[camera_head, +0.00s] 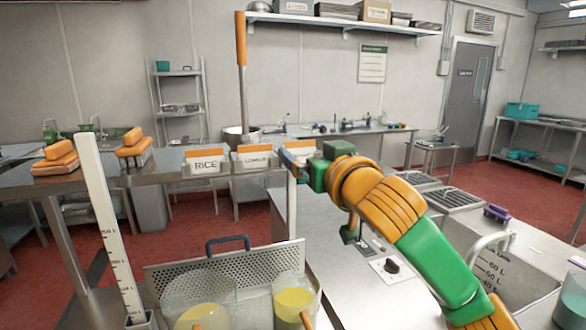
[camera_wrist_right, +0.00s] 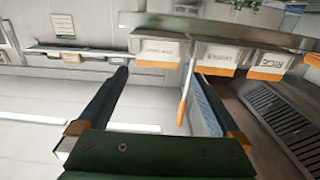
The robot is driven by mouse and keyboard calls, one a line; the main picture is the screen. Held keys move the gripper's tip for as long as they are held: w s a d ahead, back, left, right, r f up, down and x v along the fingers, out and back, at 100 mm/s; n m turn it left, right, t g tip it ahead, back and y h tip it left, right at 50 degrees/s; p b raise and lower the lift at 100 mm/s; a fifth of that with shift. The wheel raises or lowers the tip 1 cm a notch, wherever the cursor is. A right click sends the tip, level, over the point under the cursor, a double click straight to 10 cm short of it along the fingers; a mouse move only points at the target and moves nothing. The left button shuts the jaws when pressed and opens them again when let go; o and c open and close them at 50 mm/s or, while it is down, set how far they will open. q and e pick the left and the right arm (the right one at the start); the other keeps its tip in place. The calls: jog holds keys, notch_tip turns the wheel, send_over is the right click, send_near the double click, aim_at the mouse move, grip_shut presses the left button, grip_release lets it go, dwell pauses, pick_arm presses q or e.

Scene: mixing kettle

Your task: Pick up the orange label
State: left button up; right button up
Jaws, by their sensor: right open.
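Several white labels with orange tops sit along the steel shelf edge. In the head view these are the RICE label (camera_head: 206,161), one that seems to read LENTILS (camera_head: 252,157), and a third label (camera_head: 298,149) partly hidden by my right gripper (camera_head: 308,172). In the right wrist view, which is upside down, the nearest label (camera_wrist_right: 160,50) lies beyond and between the fingertips of my right gripper (camera_wrist_right: 161,74). The fingers are apart with no label held. The RICE label (camera_wrist_right: 268,70) hangs to the right there. My left gripper is not in view.
A tall white measuring stick (camera_head: 105,225) rises at front left. Clear containers with yellow contents (camera_head: 294,304) stand below the shelf. A long orange-handled tool (camera_head: 241,70) stands upright behind it.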

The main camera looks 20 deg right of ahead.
aim_at(300, 143)
jog(key=w+p, duration=0.2)
jog(key=w+r+p, duration=0.1)
jog(key=w+p, duration=0.1)
jog(key=p, duration=0.1)
jog(key=shift+d+r, duration=0.15)
jog(key=shift+w+f+p, duration=0.15)
jog(key=shift+w+f, duration=0.1)
jog(key=shift+w, duration=0.4)
jog(key=shift+w+f+p, duration=0.15)
jog(key=shift+w+f, duration=0.05)
jog(key=shift+w, duration=0.4)
jog(key=shift+f, duration=0.1)
jog(key=c, duration=1.1)
